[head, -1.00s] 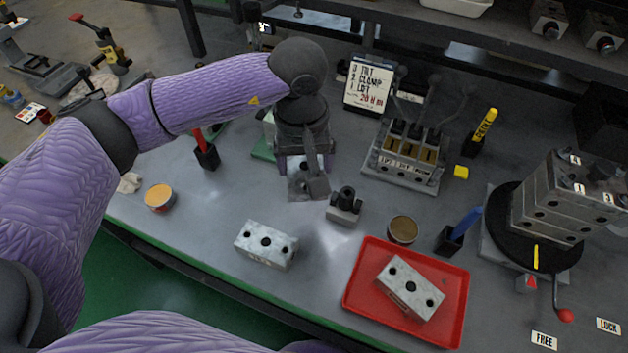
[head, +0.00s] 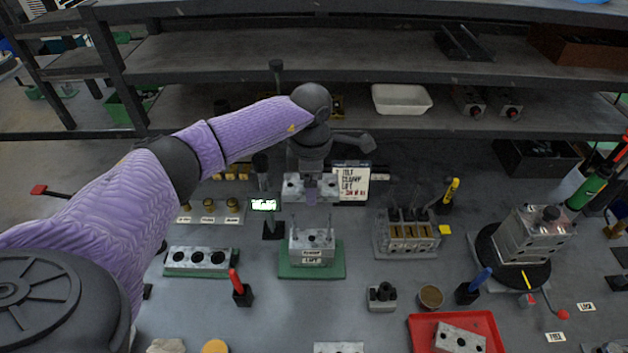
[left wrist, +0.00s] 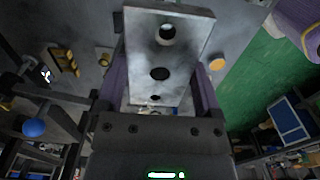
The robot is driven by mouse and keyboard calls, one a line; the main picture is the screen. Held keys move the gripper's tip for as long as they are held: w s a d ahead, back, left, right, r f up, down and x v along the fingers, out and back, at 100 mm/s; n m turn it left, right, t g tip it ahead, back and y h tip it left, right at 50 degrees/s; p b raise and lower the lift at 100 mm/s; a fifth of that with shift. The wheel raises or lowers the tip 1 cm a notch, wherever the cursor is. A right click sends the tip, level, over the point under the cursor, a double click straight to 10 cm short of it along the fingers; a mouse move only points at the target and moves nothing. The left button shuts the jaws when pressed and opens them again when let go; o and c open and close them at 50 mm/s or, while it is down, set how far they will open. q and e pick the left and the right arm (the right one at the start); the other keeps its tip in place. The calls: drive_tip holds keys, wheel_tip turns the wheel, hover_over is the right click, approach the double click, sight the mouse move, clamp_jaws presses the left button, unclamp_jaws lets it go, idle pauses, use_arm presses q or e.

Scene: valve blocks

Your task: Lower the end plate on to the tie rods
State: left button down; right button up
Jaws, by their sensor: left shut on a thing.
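The end plate, a grey metal block with holes (head: 296,187), is held by my left gripper (head: 311,190) above or behind the stack; the gap is hard to judge. In the left wrist view the plate (left wrist: 178,95) sits between the purple fingers, its holes facing the camera. A labelled grey valve block (head: 311,245) stands on a green base (head: 311,273). Thin tie rods (head: 329,232) rise upright from its top, apart from the plate in the head view. My right gripper is out of view.
A small lit display (head: 264,205) stands left of the stack and a sign (head: 352,184) behind it. A holder with levers (head: 407,237), a red tray (head: 425,330) and a dark turntable with blocks (head: 525,273) are to the right. A shelf (head: 250,110) runs behind.

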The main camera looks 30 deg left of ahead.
use_arm(q)
drive_tip(key=shift+f, duration=0.1)
drive_tip(key=shift+f+b, duration=0.25)
drive_tip(key=shift+b, duration=0.15)
wheel_tip(320, 180, down, 5)
drive_tip(key=b, duration=0.4)
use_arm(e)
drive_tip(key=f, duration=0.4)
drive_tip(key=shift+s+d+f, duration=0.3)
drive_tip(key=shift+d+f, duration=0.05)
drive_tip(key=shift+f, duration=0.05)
use_arm(q)
drive_tip(key=shift+f+b, duration=3.1)
drive_tip(key=shift+f, duration=0.9)
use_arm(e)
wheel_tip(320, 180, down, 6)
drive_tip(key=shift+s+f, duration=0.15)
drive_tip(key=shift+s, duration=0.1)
use_arm(q)
unclamp_jaws()
wheel_tip(320, 180, up, 10)
drive_tip(key=p, duration=0.1)
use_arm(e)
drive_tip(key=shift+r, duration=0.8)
use_arm(q)
drive_tip(key=shift+p, duration=0.3)
